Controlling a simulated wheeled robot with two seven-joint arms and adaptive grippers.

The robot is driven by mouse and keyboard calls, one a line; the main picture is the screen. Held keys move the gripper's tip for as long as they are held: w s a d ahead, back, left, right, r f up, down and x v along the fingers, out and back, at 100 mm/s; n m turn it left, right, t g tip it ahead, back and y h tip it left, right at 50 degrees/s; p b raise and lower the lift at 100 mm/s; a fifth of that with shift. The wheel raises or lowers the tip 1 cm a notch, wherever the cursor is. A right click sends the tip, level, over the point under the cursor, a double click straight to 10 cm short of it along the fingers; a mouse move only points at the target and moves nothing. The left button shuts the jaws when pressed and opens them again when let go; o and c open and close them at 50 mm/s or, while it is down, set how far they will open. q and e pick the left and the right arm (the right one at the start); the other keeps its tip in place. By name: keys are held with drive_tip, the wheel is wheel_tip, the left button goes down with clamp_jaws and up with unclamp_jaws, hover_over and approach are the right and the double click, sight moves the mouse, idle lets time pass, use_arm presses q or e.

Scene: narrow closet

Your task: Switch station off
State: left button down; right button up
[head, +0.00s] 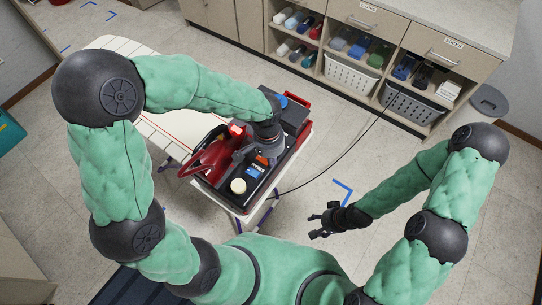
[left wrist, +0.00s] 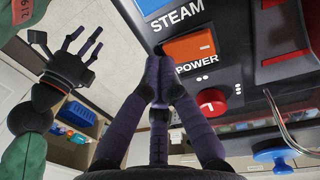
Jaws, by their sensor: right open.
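The steam station (head: 297,118) is a dark box with red parts on the ironing board, with a red iron (head: 207,158) at its left. In the left wrist view its panel shows an orange rocker switch (left wrist: 189,45) labelled POWER, and a blue switch (left wrist: 153,6) near the STEAM label. My left gripper (head: 247,158) is over the station. In the left wrist view its fingertips (left wrist: 159,66) are together and empty, just beside the orange switch's left edge; I cannot tell whether they touch. My right gripper (head: 325,220) is open and empty over the floor.
The panel also has a red knob (left wrist: 211,102) and a blue knob (left wrist: 272,154). The white board (head: 120,46) extends left of the station. A black cord (head: 345,152) runs toward shelves with baskets (head: 348,75) at the back. A grey bin (head: 489,103) stands right.

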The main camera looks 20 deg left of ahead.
use_arm(q)
drive_tip(key=shift+w+a+r, duration=0.1)
drive_tip(key=shift+a+r, duration=0.05)
drive_tip(key=shift+a, duration=0.05)
drive_tip(key=shift+w+a+r+p, duration=0.15)
drive_tip(key=shift+a+r+p, duration=0.15)
drive_tip(key=shift+a+p, duration=0.25)
drive_tip(key=shift+r, duration=0.1)
drive_tip(key=shift+r+p, duration=0.3)
drive_tip(key=r+p, duration=0.1)
drive_tip(key=r, duration=0.1)
drive_tip(key=d+r+p, duration=0.1)
drive_tip(key=r+p, duration=0.1)
drive_tip(key=shift+d+r, duration=0.1)
drive_tip(key=shift+r, duration=0.25)
wheel_tip(320, 180, up, 8)
drive_tip(key=d+p, duration=0.1)
drive_tip(key=shift+s+d+r, duration=0.15)
drive_tip(key=shift+s+d, duration=0.05)
drive_tip(key=shift+s, duration=0.15)
